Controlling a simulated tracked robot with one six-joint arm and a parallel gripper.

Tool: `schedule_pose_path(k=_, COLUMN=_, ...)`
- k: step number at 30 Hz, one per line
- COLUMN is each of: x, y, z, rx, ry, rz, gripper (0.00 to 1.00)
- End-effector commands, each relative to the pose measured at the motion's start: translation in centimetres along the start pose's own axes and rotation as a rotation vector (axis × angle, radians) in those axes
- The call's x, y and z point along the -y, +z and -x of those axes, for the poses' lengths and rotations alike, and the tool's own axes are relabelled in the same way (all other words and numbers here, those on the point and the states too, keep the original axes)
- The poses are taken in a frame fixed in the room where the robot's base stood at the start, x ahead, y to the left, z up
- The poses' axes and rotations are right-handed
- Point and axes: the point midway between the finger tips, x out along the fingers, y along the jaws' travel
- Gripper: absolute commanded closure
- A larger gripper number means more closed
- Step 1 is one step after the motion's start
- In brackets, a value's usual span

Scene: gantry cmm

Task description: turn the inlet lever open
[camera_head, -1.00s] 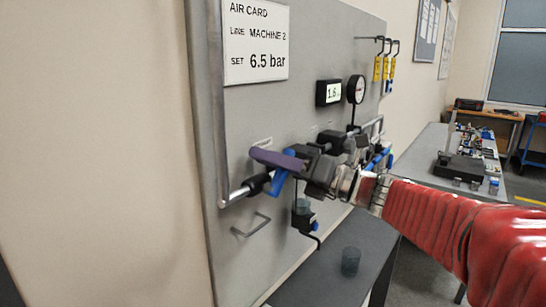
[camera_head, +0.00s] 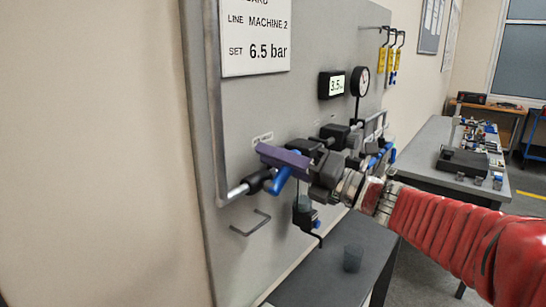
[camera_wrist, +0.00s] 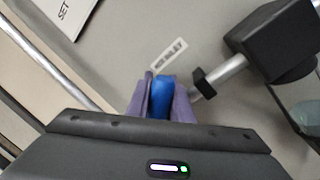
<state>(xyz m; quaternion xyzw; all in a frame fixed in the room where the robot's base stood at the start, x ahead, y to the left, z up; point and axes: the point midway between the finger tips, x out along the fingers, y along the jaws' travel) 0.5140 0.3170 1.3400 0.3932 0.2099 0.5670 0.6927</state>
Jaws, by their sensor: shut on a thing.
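The blue inlet lever (camera_head: 282,181) is on the pipe at the lower left of the grey panel. Its handle sticks out from the pipe and slants down to the left in the head view. My gripper (camera_head: 280,159) has purple fingers, shut on the lever. In the wrist view the lever (camera_wrist: 161,97) lies between the two fingers of my gripper (camera_wrist: 162,105), next to the small inlet label (camera_wrist: 168,54). The fingers and gripper body hide part of the lever and valve.
A digital display (camera_head: 331,85) reads about 3.5, beside a round gauge (camera_head: 360,81). A card (camera_head: 255,38) says 6.5 bar. A bracket handle (camera_head: 250,224) and a grey shelf (camera_head: 318,285) are lower down.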

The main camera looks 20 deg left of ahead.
Motion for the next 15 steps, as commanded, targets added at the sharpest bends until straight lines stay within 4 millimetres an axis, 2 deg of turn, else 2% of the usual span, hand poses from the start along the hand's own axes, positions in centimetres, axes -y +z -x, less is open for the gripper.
schedule_pose_path(k=1, x=0.15, y=0.45, z=0.18, rx=0.011, ry=-0.006, rz=0.002, gripper=1.00)
schedule_pose_path(k=8, x=0.04, y=0.24, z=0.00, rx=0.007, ry=-0.003, rz=0.002, gripper=1.00)
schedule_pose_path(k=9, x=0.03, y=0.21, z=-0.03, rx=0.006, ry=-0.003, rz=0.001, gripper=0.80)
schedule_pose_path(k=15, x=-0.13, y=-0.14, z=-0.26, rx=-0.002, ry=0.002, rz=0.000, gripper=0.66)
